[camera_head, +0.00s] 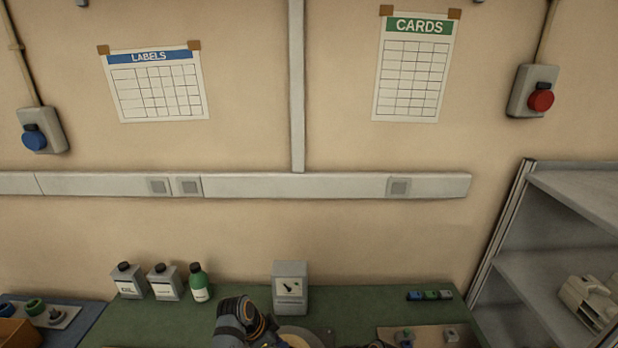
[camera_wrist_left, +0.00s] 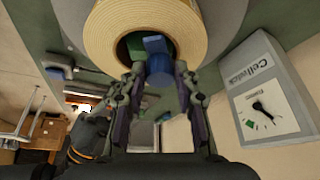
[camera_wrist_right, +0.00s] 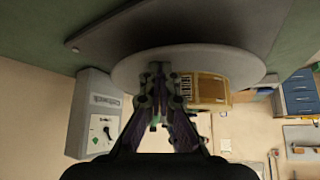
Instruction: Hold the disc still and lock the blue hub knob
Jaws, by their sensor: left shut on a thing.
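The blue hub knob (camera_wrist_left: 158,66) sits in the core of a tan tape roll (camera_wrist_left: 110,28) in the left wrist view. My left gripper (camera_wrist_left: 158,76) has its fingers on both sides of the knob and is shut on it.
A grey box with a dial (camera_head: 290,287) stands on the green bench behind the reel. Two grey cans (camera_head: 163,282) and a green bottle (camera_head: 200,284) stand to the left. A board with small parts (camera_head: 430,335) lies right. Grey shelves (camera_head: 560,240) stand at the far right.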

